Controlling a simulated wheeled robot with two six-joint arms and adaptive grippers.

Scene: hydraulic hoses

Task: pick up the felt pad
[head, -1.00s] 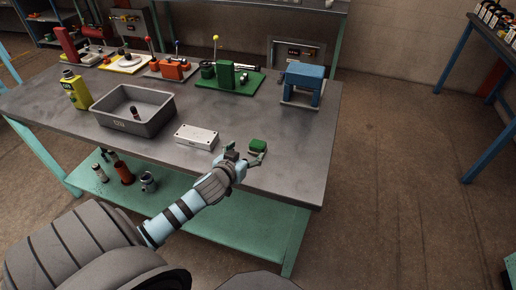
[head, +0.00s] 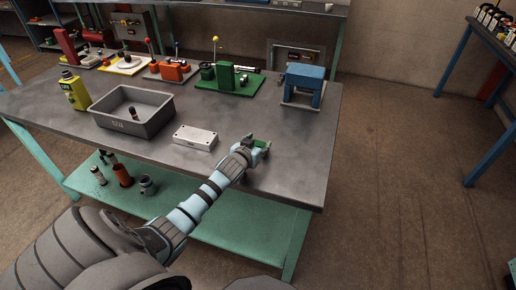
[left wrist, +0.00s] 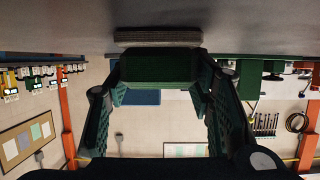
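The felt pad (head: 260,143) is a small dark green block at the right front part of the grey workbench. My left gripper (head: 257,145) is at the pad, with one finger on each side of it. In the left wrist view, the pad (left wrist: 158,65) fills the space between the two fingertips (left wrist: 159,72), which appear to touch its sides. The fingers largely hide the pad in the head view. I cannot tell whether it rests on the bench or is slightly raised. My right gripper is not in view.
A white block (head: 195,137) lies left of my gripper. A grey bin (head: 160,124) and a yellow bottle (head: 74,90) stand farther left. A blue stand (head: 304,83) and a green fixture (head: 226,78) are behind. Bare bench lies around the pad.

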